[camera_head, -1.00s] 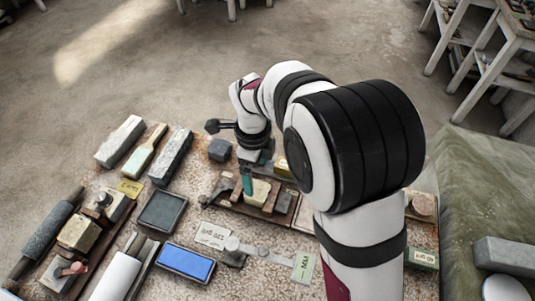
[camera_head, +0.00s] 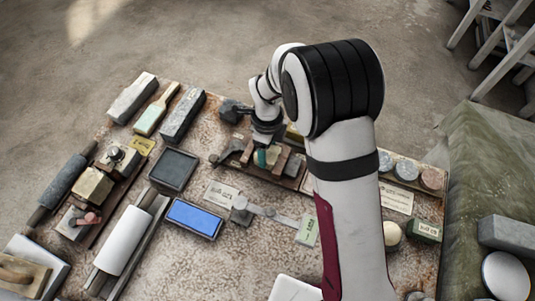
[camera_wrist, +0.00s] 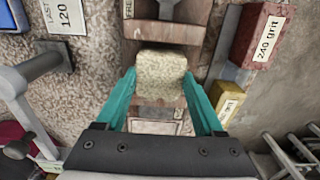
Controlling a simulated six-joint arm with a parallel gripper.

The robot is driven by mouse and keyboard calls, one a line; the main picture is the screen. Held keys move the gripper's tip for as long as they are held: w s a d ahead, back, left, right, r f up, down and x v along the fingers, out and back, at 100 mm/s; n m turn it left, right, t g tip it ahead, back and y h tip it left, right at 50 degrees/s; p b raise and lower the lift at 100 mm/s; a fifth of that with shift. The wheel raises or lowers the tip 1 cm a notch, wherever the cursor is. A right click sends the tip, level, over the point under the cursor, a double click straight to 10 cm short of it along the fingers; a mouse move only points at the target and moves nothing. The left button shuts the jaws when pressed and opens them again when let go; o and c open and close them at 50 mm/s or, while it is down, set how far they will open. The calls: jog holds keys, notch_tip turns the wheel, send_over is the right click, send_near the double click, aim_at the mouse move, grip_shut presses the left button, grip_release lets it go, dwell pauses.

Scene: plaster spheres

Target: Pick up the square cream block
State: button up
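The square cream block (camera_wrist: 161,76) sits between the two teal fingers of my gripper (camera_wrist: 159,74) in the wrist view, its rough top facing the camera. The fingertips stand at its left and right sides, very near its edges. I cannot tell whether they press on it. In the head view my gripper (camera_head: 263,158) is low over the wooden rack, and the cream block (camera_head: 273,154) shows just right of the teal finger. My arm hides part of the rack. Whether the block is lifted off the wood is unclear.
The wooden rack (camera_wrist: 168,31) has dark pieces beside the block. A red 240 grit block (camera_wrist: 259,36) and a yellow block (camera_wrist: 228,100) stand to the right in the wrist view. A blue pad (camera_head: 193,218) and a white roller (camera_head: 123,240) lie left of my arm.

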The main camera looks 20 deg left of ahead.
aim_at(272, 153)
grip_shut()
jog(key=shift+r, duration=0.4)
notch_tip(272, 153, up, 9)
jog(key=d, duration=0.1)
jog(key=d+f, duration=0.2)
jog(key=d, duration=1.3)
jog(key=shift+d+f, duration=0.15)
jog(key=shift+f, duration=0.25)
